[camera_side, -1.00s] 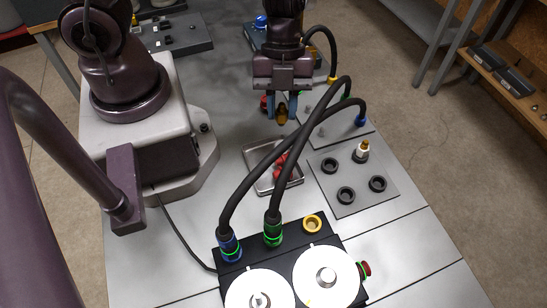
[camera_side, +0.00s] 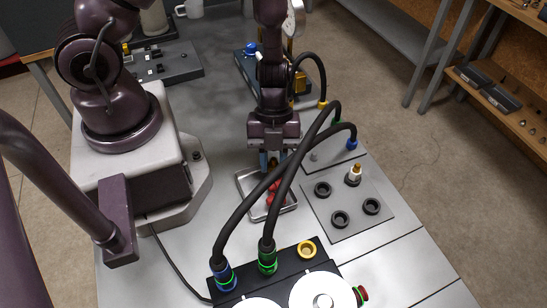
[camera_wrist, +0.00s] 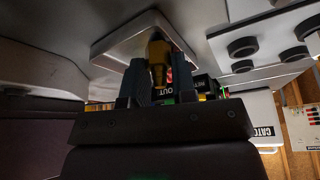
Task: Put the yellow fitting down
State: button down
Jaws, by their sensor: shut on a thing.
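My gripper (camera_side: 272,161) is shut on the yellow fitting (camera_wrist: 158,62), a brass-coloured piece held upright between the two fingers in the wrist view. In the side view the fitting is mostly hidden by the fingers. My gripper is just above the far part of a shallow metal tray (camera_side: 286,209). Red pieces (camera_side: 271,196) lie in the tray, partly covered by the hoses. I cannot tell whether the fitting touches the tray.
Black hoses (camera_side: 238,215) arch across the tray, close to my gripper, to a black box (camera_side: 283,267) with a yellow ring socket (camera_side: 306,249). A grey plate (camera_side: 365,233) to the right holds black rings and a brass-and-white fitting (camera_side: 355,173).

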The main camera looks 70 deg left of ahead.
jog(key=c, duration=0.9)
grip_release()
jog(key=shift+f, duration=0.1)
